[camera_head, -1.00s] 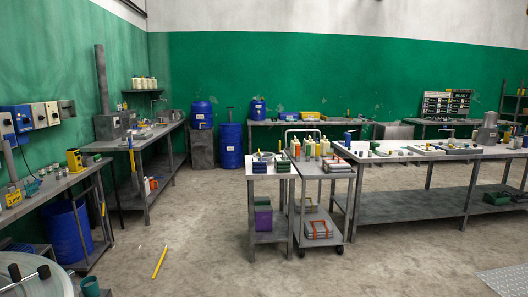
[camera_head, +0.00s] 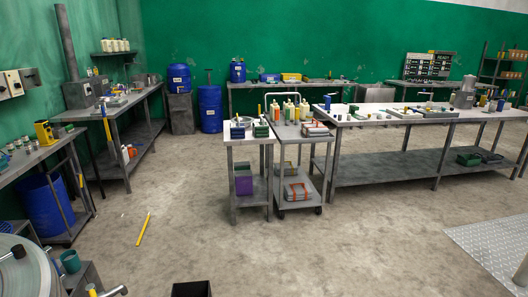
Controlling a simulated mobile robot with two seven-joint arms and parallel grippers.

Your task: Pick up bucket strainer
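A round, shallow metal item (camera_head: 238,131) sits on top of the small grey table in the middle of the view. It may be the bucket strainer, but it is too small to tell. Neither of my grippers shows in the head view.
Beside the small table (camera_head: 230,141) stands a wheeled cart (camera_head: 300,143) with bottles, and a long workbench (camera_head: 400,121) to the right. A yellow stick (camera_head: 143,228) lies on the floor. A dark box (camera_head: 191,289) shows at the bottom edge. Open floor lies in front of the small table.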

